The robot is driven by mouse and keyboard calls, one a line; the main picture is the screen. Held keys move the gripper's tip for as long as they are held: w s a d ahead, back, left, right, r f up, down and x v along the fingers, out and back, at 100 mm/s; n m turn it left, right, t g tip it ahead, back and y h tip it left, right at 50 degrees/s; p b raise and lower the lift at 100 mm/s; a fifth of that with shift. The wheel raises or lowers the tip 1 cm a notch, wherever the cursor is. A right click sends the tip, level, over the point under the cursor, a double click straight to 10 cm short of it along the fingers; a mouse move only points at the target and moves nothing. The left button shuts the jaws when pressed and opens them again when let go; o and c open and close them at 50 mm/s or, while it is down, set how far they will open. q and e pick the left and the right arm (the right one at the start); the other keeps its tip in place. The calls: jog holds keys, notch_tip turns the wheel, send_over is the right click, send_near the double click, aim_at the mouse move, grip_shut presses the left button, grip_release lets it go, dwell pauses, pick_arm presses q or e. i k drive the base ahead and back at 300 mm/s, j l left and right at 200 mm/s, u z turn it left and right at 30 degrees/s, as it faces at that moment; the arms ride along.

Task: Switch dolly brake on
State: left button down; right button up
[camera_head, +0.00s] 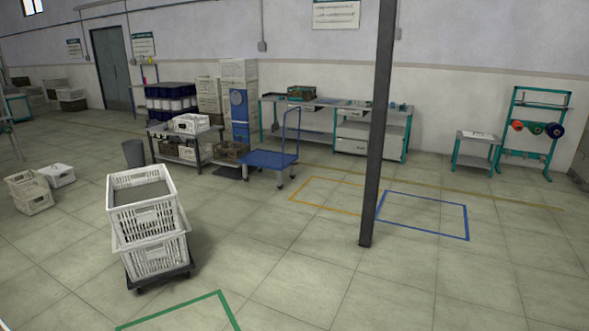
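A low black dolly (160,281) stands on the floor at the left front, beside a green floor outline. Two white crates are stacked on it, an upper crate (146,221) and a lower crate (157,259). The upper crate sits turned slightly against the lower one. The dolly's brake cannot be made out at this size, and most of the dolly is hidden under the crates. Neither of my grippers is in view.
A blue platform trolley (269,159) stands farther back. A dark post (376,130) rises right of centre. Green (185,310), orange (305,206) and blue (425,234) outlines mark the floor. Loose crates (29,193) lie at the left. The central floor is clear.

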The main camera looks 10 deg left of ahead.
aim_at(163, 281)
jog(key=i+j, duration=2.2)
jog(key=j, duration=0.2)
jog(key=i+j, duration=0.15)
jog(key=j, duration=0.25)
jog(key=i+j, duration=0.2)
jog(key=j, duration=0.2)
jog(key=i+j+u, duration=0.1)
jog(key=j, duration=0.3)
jog(key=i+j, duration=0.3)
jog(key=j, duration=0.65)
